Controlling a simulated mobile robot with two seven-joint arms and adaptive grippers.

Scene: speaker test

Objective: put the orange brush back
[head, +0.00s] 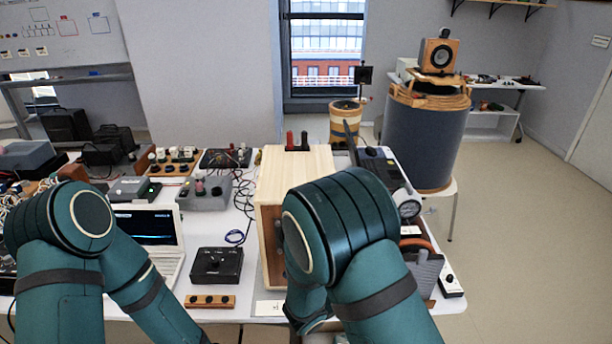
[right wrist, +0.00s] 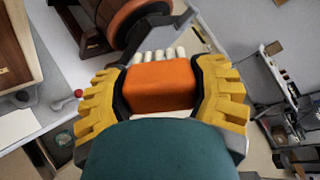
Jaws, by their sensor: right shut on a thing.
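The orange brush (right wrist: 160,88) shows in the right wrist view as an orange block with pale bristle tufts at its far end. My right gripper (right wrist: 162,80) has its yellow ribbed fingers closed on both sides of the block. The brush appears to be held in the air, with the floor and table seen past it. In the head view I cannot make out the brush or the right gripper; my right arm covers that area. My left arm bends down out of the picture at the bottom left, and its gripper is not in view.
A wooden cabinet (head: 264,215) stands on the white table (head: 232,268) beside my right arm. A laptop (head: 155,230), a black box (head: 216,264) and several instruments crowd the left. A white remote-like device (head: 449,281) lies at the right edge. Floor is clear farther right.

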